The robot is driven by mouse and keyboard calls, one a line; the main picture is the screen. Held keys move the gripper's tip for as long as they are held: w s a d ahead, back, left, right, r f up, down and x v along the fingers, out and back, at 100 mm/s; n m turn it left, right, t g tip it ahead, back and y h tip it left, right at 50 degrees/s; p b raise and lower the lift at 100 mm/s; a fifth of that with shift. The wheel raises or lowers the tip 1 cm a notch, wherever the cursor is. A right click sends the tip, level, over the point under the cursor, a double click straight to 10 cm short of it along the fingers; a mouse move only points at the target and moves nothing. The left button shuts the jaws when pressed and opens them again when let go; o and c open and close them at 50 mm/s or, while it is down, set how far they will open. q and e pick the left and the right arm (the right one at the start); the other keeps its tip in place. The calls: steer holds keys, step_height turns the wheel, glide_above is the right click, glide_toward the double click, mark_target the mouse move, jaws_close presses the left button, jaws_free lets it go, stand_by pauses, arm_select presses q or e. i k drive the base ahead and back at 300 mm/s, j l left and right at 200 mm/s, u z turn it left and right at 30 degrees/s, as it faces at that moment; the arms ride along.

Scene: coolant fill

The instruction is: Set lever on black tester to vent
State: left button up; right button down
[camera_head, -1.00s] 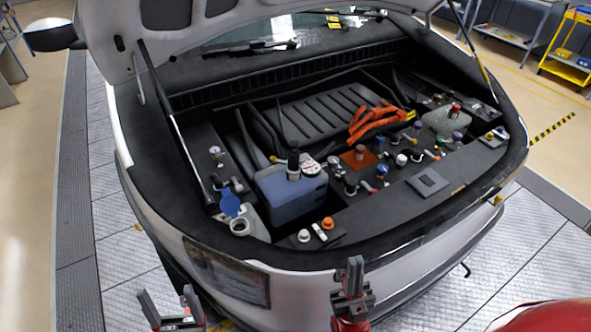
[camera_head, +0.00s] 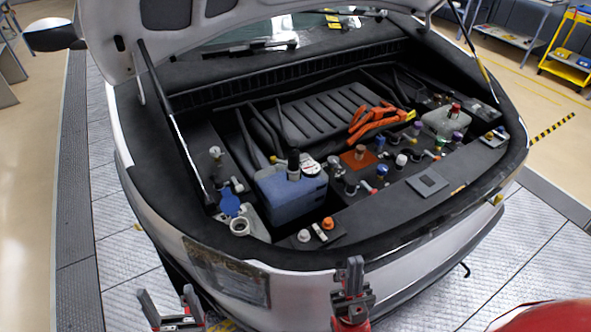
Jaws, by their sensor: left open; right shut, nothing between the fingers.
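A black upright cylinder (camera_head: 293,161), which looks like the black tester, stands on top of the blue-grey tank (camera_head: 290,200) in the engine bay. A round white gauge (camera_head: 310,167) with red marks sits just right of it. The lever is too small to make out, so I cannot tell its setting. My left gripper (camera_head: 167,296) is open and empty at the bottom left, in front of the bumper. My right gripper (camera_head: 354,264) is shut and empty in front of the bumper. Both are well apart from the tester.
The raised hood (camera_head: 115,35) and its thin prop rods flank the bay. Several caps and fittings crowd the right side, with orange cables (camera_head: 375,120) behind them. A white filler neck (camera_head: 239,227) and blue cap (camera_head: 229,204) lie left of the tank.

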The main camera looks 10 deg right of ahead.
mark_target(273, 160)
steer(key=i+j+z, duration=0.15)
steer(key=j+z, duration=0.25)
steer(key=j, duration=0.35)
steer(key=j+z, duration=0.45)
steer(key=j, duration=0.3)
